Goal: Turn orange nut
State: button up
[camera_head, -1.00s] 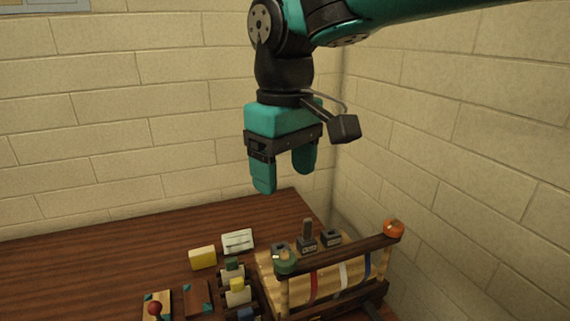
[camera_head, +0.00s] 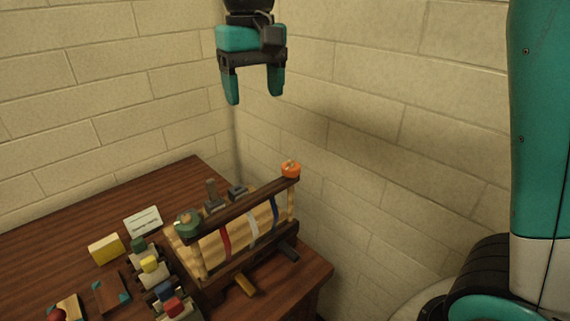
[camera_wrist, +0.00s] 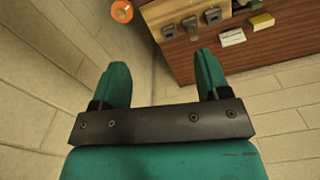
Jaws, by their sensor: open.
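The orange nut (camera_head: 291,169) sits on top of the right end of the dark upper bar of a wooden rack (camera_head: 240,208). It also shows near the top edge of the wrist view (camera_wrist: 122,11), left of the wooden board. My gripper (camera_head: 253,98) is open and empty, its teal fingers pointing down. It hangs in the air well above the rack, and in the head view it is up and to the left of the nut. In the wrist view my fingertips (camera_wrist: 162,62) are apart and the nut lies beyond them, touching neither finger.
A green nut (camera_head: 187,223) sits on the bar's left end. Red, white and blue strips hang below the bar. Clamps (camera_head: 211,194), a yellow block (camera_head: 106,249), a white card (camera_head: 143,221) and coloured blocks share the brown table (camera_head: 60,239). Brick walls stand close behind and right.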

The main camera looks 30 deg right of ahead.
aim_at(291, 163)
jog(key=d+m, duration=0.4)
jog(key=d, duration=0.3)
jog(key=f, duration=1.1)
jog(key=f+p, duration=0.1)
jog(key=f, duration=0.5)
jog(key=shift+w+d+f, duration=0.15)
jog(key=shift+w+f, duration=0.1)
jog(key=shift+c, duration=0.4)
jog(key=c, duration=0.8)
jog(key=shift+c, duration=0.2)
jog(key=shift+r, duration=0.1)
jog(key=m+p, duration=0.1)
jog(key=m, duration=0.2)
jog(key=shift+m+p, duration=0.3)
jog(key=shift+m, duration=1.3)
